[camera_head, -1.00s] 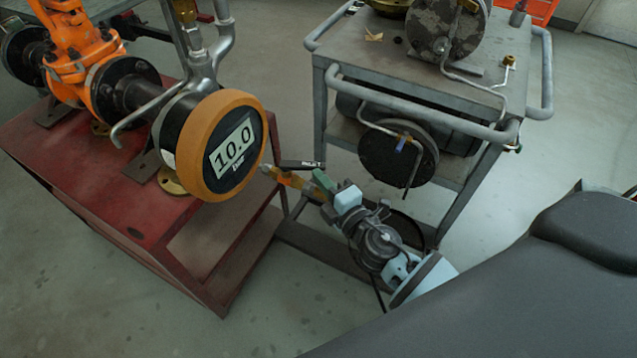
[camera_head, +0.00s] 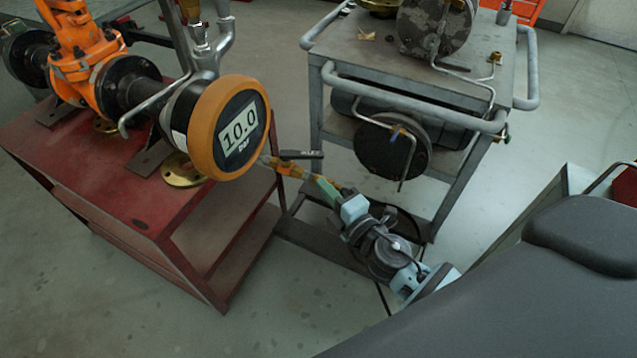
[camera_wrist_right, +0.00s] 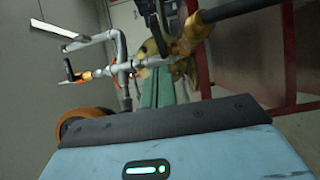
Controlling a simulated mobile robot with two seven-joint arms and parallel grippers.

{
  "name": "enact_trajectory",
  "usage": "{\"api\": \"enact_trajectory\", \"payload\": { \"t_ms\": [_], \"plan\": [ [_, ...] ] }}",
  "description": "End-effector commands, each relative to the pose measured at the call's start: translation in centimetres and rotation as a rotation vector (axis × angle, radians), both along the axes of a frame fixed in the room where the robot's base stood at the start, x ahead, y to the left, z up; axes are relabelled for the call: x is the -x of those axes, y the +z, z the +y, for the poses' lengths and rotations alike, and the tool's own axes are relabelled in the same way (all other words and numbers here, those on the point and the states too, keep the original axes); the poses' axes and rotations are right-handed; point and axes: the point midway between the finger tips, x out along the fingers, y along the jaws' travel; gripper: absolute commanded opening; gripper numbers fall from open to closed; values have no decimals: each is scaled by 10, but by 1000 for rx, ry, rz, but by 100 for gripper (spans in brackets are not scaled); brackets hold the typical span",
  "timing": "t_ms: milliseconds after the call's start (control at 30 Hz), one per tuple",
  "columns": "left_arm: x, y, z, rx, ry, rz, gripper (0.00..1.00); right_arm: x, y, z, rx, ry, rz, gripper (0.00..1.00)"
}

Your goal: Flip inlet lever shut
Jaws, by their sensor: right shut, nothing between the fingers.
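The black inlet lever (camera_head: 301,154) sticks out to the right from a brass valve (camera_head: 284,168), just right of the round gauge (camera_head: 230,127) with the orange rim reading 10.0 bar. My right gripper (camera_head: 326,188) has green fingers and is shut and empty. It is just below and right of the lever, close to the brass valve; I cannot tell whether it touches. In the right wrist view the green fingers (camera_wrist_right: 155,88) point at brass fittings (camera_wrist_right: 192,38), and a dark bar (camera_wrist_right: 240,9) runs to the upper right. My left gripper is not in view.
A grey cart (camera_head: 375,52) with handrails and a black flanged drum (camera_head: 393,151) stands behind my right gripper. Grey pipes (camera_wrist_right: 110,50) show near the fingers in the wrist view. Floor is clear at the front.

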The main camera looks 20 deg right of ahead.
Motion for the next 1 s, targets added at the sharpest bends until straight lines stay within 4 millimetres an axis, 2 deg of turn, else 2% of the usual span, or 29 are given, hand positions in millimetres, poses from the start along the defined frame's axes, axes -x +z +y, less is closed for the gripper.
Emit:
{"api": "enact_trajectory", "payload": {
  "t_ms": [33,200,400,600,867,1000],
  "plan": [
    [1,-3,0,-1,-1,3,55,11,-3,-4,0,0,3,0],
    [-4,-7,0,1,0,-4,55,41,-3,-12,-1,-1,4,0],
    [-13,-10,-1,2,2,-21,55,65,-2,-20,-2,-1,1,0],
    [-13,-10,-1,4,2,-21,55,74,0,-23,-1,0,0,0],
    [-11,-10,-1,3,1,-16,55,74,0,-23,-1,0,-1,0],
    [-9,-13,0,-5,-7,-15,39,76,-2,-23,-11,-3,8,0]
  ]
}}
